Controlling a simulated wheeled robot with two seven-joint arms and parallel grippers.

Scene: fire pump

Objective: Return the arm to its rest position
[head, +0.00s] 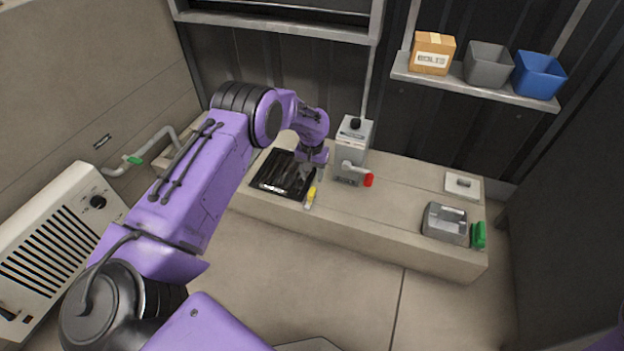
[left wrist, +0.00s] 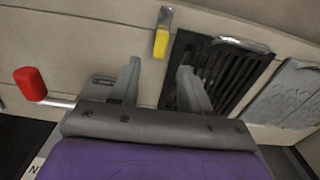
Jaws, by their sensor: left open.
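My left arm is purple and reaches out from the left of the head view to the bench (head: 385,230). My left gripper (head: 318,172) hangs over the bench, between the black slatted tray (head: 270,185) and the grey pump box (head: 355,135). In the left wrist view its two fingers (left wrist: 158,85) stand well apart with nothing between them. A small yellow-handled tool (head: 311,195) lies just beyond the fingers; it also shows in the left wrist view (left wrist: 161,42). My right gripper is not in view.
A red-ended lever (head: 368,180) sticks out from the pump box close to my gripper. A grey metal tray (head: 445,222) and a green item (head: 479,235) are at the bench's right end. A shelf (head: 480,88) holds a box and two bins. The floor in front is clear.

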